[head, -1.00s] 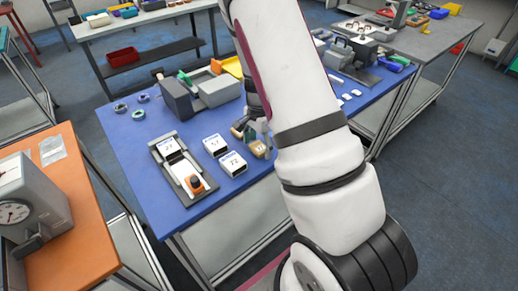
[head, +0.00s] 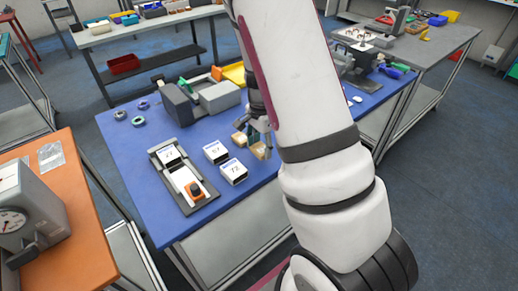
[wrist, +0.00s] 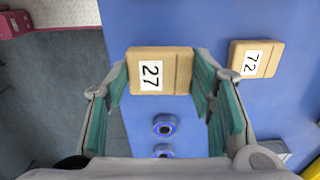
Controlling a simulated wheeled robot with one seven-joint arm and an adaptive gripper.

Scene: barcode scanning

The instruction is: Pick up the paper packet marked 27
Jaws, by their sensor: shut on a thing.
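The brown paper packet marked 27 (wrist: 150,72) sits between the teal pads of my gripper (wrist: 160,80) in the wrist view, its label facing the camera. The fingers are shut on its two sides. In the head view my gripper (head: 262,130) is at the near right part of the blue table, and the packet (head: 259,150) shows below it, partly covered by my arm. I cannot tell how far it is above the table. A second brown packet marked 72 (wrist: 254,60) lies on the table to the right, apart from the fingers.
White numbered boxes (head: 216,152) (head: 234,172) stand left of my gripper. Blue rings (wrist: 164,125) lie on the table (head: 130,150). A grey machine (head: 200,98) stands behind.

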